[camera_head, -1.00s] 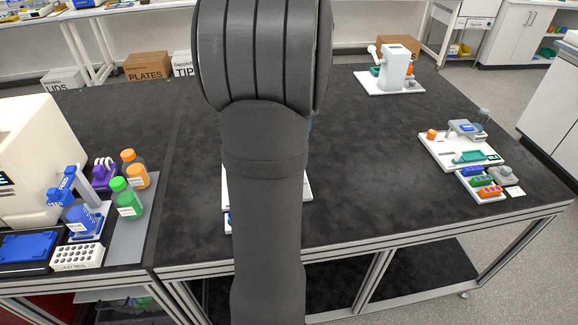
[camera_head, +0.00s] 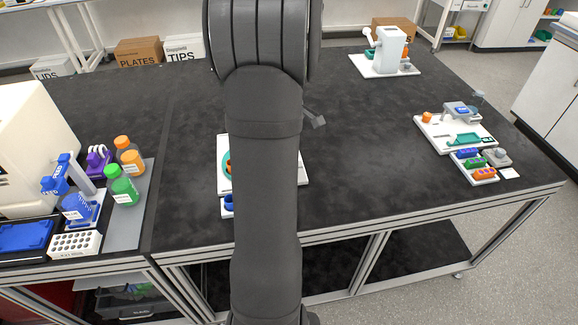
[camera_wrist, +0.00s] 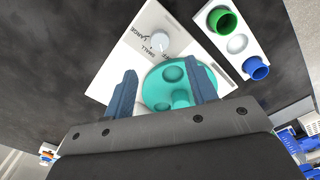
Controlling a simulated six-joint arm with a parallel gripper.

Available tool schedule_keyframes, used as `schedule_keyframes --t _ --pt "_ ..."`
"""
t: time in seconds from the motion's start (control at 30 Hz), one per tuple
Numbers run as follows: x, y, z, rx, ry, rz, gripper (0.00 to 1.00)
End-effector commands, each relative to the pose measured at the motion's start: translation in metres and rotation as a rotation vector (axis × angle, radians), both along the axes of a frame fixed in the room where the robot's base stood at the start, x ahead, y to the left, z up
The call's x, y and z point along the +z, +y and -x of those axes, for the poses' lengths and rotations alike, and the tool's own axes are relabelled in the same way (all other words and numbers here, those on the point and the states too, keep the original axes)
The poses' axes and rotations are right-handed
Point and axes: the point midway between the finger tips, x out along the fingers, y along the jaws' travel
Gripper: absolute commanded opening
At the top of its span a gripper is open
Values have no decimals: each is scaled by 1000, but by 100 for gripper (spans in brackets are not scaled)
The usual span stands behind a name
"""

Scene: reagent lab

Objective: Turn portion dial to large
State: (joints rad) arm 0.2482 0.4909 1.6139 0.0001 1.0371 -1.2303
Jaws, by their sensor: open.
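The portion dial (camera_wrist: 160,42) is a small white-grey round knob on a white base plate (camera_wrist: 128,58) in the wrist view. The words SMALL and LARGE are printed to its left. Its exact pointer direction is too small to tell. My gripper (camera_wrist: 162,68) is open and empty. Its two blue-grey fingers point toward the plate, on either side of a teal round dish, with the dial beyond the fingertips and apart from them. In the head view my arm hides the dial and most of the white base (camera_head: 222,150).
The teal dish (camera_wrist: 155,90) lies close to the fingers. A white strip (camera_wrist: 224,58) with a green cup (camera_wrist: 222,20) and a blue cup (camera_wrist: 256,68) stands to the right. Bottles (camera_head: 122,187) stand at the left.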

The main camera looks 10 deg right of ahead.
Motion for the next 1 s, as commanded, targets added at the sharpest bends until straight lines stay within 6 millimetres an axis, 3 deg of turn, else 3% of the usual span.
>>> schedule_keyframes --t 0.2,0.43,0.63,0.9,1.0 --pt "-50 0 1 -1 4 -1 52" --pt "-86 0 0 -1 2 0 52" --pt "-98 0 0 -1 0 0 52" --pt "-99 0 0 -1 0 0 52" --pt "-99 0 0 -1 0 0 33"
